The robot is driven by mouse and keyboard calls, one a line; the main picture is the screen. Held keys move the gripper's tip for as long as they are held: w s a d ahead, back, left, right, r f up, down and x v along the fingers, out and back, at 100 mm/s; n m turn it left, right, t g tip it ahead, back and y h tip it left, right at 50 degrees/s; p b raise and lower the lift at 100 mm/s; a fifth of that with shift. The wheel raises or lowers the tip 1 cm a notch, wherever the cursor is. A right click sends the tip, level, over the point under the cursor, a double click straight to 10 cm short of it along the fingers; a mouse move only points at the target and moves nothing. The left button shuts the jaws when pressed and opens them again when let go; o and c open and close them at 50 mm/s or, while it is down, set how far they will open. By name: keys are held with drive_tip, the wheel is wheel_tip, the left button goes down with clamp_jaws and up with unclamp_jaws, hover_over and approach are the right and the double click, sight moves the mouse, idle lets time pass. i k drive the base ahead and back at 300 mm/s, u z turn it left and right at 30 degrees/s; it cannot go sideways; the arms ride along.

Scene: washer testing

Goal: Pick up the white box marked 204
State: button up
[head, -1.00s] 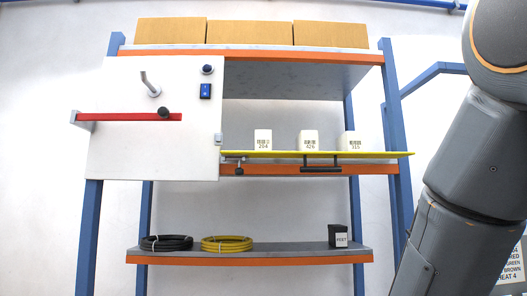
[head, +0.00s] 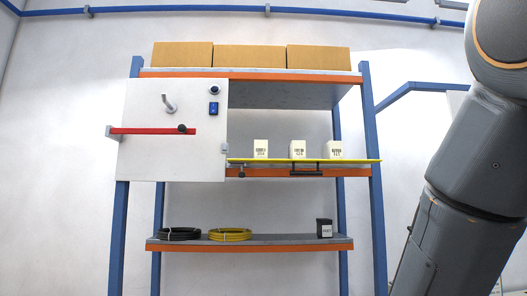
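Three small white boxes stand upright in a row on the middle shelf, behind a yellow strip. The left box (head: 260,149) has a number that looks like 204, though the print is very small now. The middle box (head: 297,149) and the right box (head: 335,150) carry other numbers that I cannot read surely. My arm fills the right side of the head view, well to the right of the shelf. My gripper is outside the view.
A white panel (head: 150,90) with a red bar (head: 140,131) covers the shelf's left part. The yellow strip (head: 350,160) runs along the shelf front, with a black handle (head: 306,170) below. Cables and a black bin (head: 324,228) sit lower. Cartons (head: 248,57) are on top.

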sight(260, 147)
drive_tip(key=k, duration=0.55)
drive_tip(key=u, duration=0.85)
drive_tip(key=i, duration=1.15)
drive_tip(key=z, duration=0.4)
